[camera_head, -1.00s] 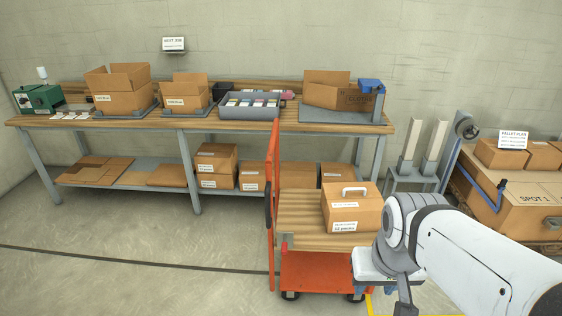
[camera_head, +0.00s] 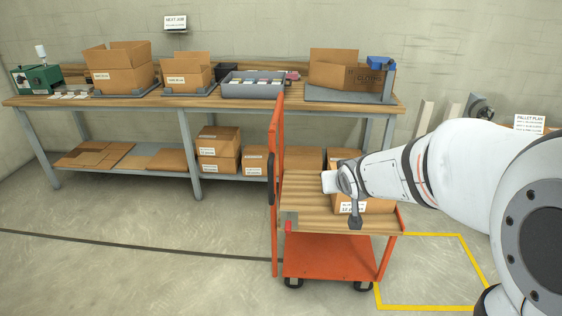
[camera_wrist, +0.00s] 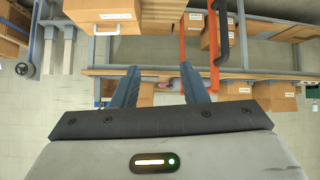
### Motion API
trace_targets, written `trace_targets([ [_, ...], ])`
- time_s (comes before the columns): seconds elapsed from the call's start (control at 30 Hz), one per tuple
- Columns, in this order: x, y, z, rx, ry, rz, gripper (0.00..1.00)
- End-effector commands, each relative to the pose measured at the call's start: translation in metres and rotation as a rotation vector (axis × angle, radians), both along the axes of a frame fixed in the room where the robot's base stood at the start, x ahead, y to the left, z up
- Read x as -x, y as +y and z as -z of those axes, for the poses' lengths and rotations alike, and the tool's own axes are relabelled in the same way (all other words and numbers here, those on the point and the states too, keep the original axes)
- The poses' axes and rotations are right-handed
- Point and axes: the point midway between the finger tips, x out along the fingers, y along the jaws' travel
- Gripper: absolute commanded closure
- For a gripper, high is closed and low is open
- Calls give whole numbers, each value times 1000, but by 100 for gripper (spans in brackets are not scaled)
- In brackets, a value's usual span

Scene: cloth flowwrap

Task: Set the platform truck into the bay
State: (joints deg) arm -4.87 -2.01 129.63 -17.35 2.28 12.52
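The platform truck (camera_head: 330,258) has an orange frame, a wooden deck and an upright orange handle post with a black grip (camera_head: 271,178) at its left. It stands just left of the bay (camera_head: 462,238), a yellow outline on the floor. A carton (camera_head: 377,205) rides on the deck, partly hidden by my arm. In the wrist view my gripper (camera_wrist: 160,80) is open and empty, with the orange post (camera_wrist: 183,45) and black grip (camera_wrist: 222,35) beyond the fingers.
A workbench (camera_head: 225,98) with open cartons and a grey tray stands along the wall behind the truck. More cartons lie on its lower shelf. A pallet plan sign (camera_head: 529,124) is at the right. The floor at the left and inside the yellow outline looks clear.

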Motion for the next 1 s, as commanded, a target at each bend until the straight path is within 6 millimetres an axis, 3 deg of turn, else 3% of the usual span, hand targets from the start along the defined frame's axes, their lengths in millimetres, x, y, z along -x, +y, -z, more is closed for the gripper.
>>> trace_targets([
  [0.03, -30, 14, 38, -14, -73, -41, 61],
  [0.2, -105, 68, 85, -103, -341, -196, 61],
  [0.4, -142, 122, 125, -233, -547, -358, 61],
  [0.67, -154, 149, 137, -307, -637, -436, 61],
  [1.0, -198, 176, 136, -307, -639, -436, 61],
])
